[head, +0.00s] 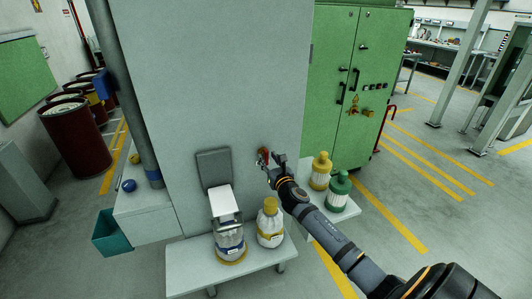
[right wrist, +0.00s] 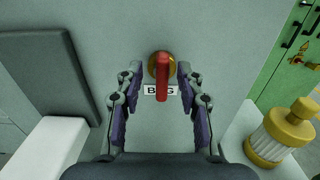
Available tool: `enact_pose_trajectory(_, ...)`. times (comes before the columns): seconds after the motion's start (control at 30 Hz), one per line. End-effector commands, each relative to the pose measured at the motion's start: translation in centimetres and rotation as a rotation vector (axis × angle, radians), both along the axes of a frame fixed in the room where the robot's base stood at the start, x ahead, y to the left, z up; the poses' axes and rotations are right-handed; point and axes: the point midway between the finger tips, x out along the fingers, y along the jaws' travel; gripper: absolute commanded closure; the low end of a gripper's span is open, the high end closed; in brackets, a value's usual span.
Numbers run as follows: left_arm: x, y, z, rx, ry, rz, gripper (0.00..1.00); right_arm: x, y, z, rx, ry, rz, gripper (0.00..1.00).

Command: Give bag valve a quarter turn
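The bag valve (right wrist: 161,80) is on the grey cabinet wall, with a red lever on a brass-yellow body. In the right wrist view the lever hangs straight down over a white label (right wrist: 150,90), partly covered, that seems to read BAG. In the head view the valve's red lever (head: 262,156) shows small beside my right gripper (head: 271,165). In the right wrist view my right gripper (right wrist: 158,85) is open, one finger on each side of the lever, with visible gaps to both. My left gripper is not in view.
Yellow (head: 321,170) and green (head: 339,190) canisters stand right of the arm. A grey panel (head: 213,167) is left of the valve. A green cabinet (head: 340,45) stands behind right.

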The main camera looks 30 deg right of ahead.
Motion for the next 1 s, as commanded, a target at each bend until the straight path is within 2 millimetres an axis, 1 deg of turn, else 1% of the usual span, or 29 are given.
enact_pose_trajectory(0.03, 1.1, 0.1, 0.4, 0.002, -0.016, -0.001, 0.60, 0.8, -0.3, 0.2, 0.003, -0.001, -0.003, 0.62)
enact_pose_trajectory(0.1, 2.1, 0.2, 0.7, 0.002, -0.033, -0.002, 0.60, 1.5, -0.4, 0.1, 0.001, 0.000, -0.002, 0.62)
enact_pose_trajectory(0.17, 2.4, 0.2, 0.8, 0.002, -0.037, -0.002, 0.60, 2.0, -0.5, 0.1, 0.001, 0.000, -0.001, 0.62)
enact_pose_trajectory(0.27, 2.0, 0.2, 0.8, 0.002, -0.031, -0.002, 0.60, 2.3, -0.6, -0.1, 0.001, 0.001, 0.000, 0.62)
enact_pose_trajectory(0.47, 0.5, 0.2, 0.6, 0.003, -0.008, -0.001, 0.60, 2.3, -0.6, -0.1, 0.001, 0.001, 0.000, 0.62)
enact_pose_trajectory(0.57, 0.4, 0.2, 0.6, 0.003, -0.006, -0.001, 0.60, 2.3, -0.6, -0.1, 0.001, 0.001, 0.000, 0.73)
enact_pose_trajectory(0.7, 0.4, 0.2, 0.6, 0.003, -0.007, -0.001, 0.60, 2.3, -0.6, -0.1, 0.001, 0.001, 0.000, 0.92)
enact_pose_trajectory(0.77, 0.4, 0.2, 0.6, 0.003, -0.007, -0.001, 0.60, 2.3, -0.6, -0.1, 0.001, 0.001, 0.000, 1.00)
enact_pose_trajectory(1.0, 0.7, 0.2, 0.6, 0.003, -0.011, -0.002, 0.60, 2.3, -0.6, -0.1, 0.004, 0.000, 0.000, 1.00)
